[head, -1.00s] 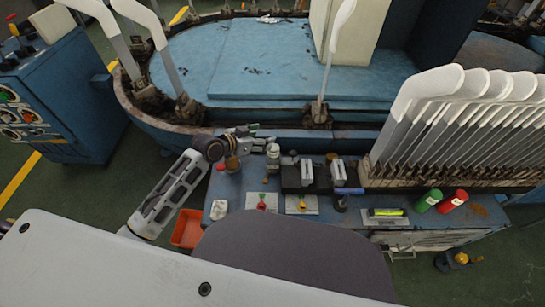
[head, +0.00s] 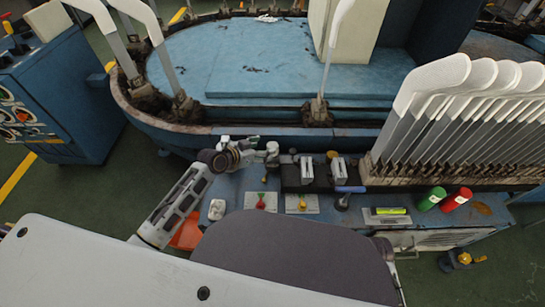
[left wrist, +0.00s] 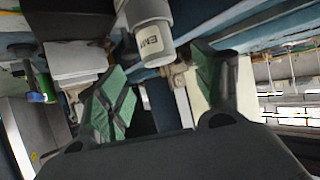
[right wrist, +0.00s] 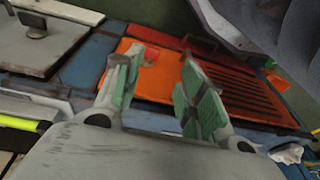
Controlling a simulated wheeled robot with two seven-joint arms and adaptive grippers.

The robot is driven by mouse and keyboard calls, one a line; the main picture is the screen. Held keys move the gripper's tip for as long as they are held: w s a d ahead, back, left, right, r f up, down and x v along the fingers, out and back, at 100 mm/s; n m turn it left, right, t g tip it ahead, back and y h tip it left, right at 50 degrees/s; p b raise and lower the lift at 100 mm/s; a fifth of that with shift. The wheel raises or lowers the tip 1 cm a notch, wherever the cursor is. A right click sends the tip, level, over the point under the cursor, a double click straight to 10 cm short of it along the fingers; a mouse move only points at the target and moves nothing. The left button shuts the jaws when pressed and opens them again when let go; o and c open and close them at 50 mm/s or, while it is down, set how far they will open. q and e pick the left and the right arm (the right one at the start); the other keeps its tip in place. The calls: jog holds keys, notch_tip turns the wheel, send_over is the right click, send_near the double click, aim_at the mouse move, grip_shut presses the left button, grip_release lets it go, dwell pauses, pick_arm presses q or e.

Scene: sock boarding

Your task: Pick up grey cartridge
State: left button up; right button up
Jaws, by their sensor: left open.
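A pale grey cylinder (head: 272,148), which I take as the grey cartridge, stands at the back edge of the blue bench in the head view. In the left wrist view the cylinder (left wrist: 153,35) carries dark lettering and shows between and beyond the green-padded fingertips. My left gripper (head: 252,150) is just left of it, open around its near side; contact cannot be told. Its fingers (left wrist: 160,60) are spread in the left wrist view. My right gripper (right wrist: 160,68) is open and empty in the right wrist view, above an orange tray (right wrist: 145,85).
A black holder (head: 322,185) with two grey blocks stands right of the cylinder. Red and yellow knobs sit on plates in front. Green (head: 432,198) and red (head: 457,199) cylinders lie at the right, before a rack of white sock forms (head: 440,95).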

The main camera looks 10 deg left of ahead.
aim_at(270, 146)
pick_arm(q)
jog(key=shift+w+d+f, duration=0.1)
jog(key=shift+w+f, duration=0.05)
jog(key=shift+w+d+f, duration=0.15)
jog(key=shift+w+d, duration=0.15)
jog(key=shift+w, duration=0.1)
jog(key=b+x, duration=0.1)
jog(key=x, duration=0.2)
jog(key=shift+w+d+f, duration=0.15)
jog(key=shift+w+f, duration=0.05)
jog(key=shift+w+d+f+b, duration=0.3)
jog(key=shift+w+b, duration=0.05)
jog(key=shift+w, duration=0.1)
jog(key=shift+w+d, duration=0.1)
jog(key=shift+w, duration=0.05)
pick_arm(e)
jog(key=shift+a+r, duration=0.25)
jog(key=shift+r, duration=1)
pick_arm(q)
jog(key=shift+c, duration=0.2)
pick_arm(e)
jog(key=shift+f, duration=0.1)
pick_arm(q)
jog(key=c, duration=1.2)
